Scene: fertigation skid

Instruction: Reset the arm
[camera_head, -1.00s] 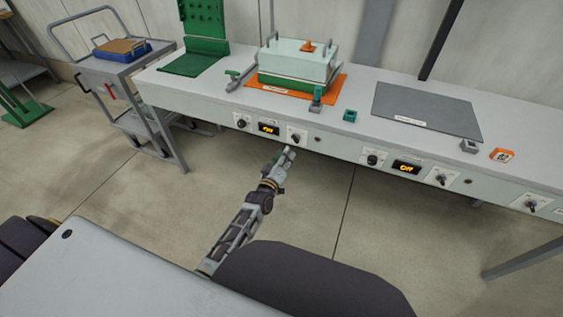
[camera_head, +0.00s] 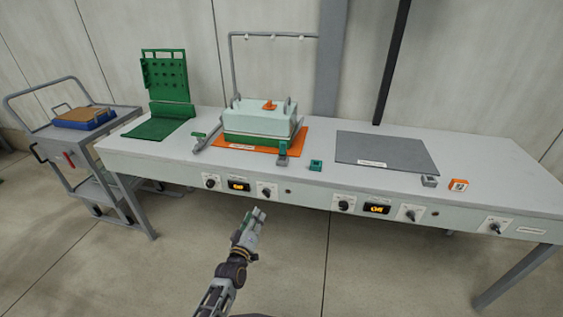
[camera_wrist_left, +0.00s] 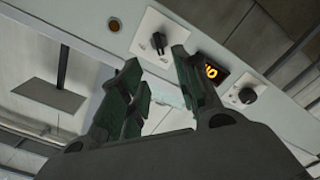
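My left gripper (camera_head: 257,211) is in front of the bench, just below the front panel and under the right-hand knob (camera_head: 266,191) of the left control group. In the left wrist view its two green-padded fingers (camera_wrist_left: 160,78) stand apart with nothing between them. That knob (camera_wrist_left: 158,42) shows beyond the fingertips, apart from them as far as I can tell. A lit display (camera_head: 238,186) sits left of the knob; its text is too small to read surely. My right gripper is not in view.
The long bench (camera_head: 330,193) carries a pale green lidded box (camera_head: 258,122) on an orange mat, a grey mat (camera_head: 385,150) and a green pegboard stand (camera_head: 166,80). A second display (camera_head: 377,209) is further right. A cart (camera_head: 72,140) stands left. Floor in front is clear.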

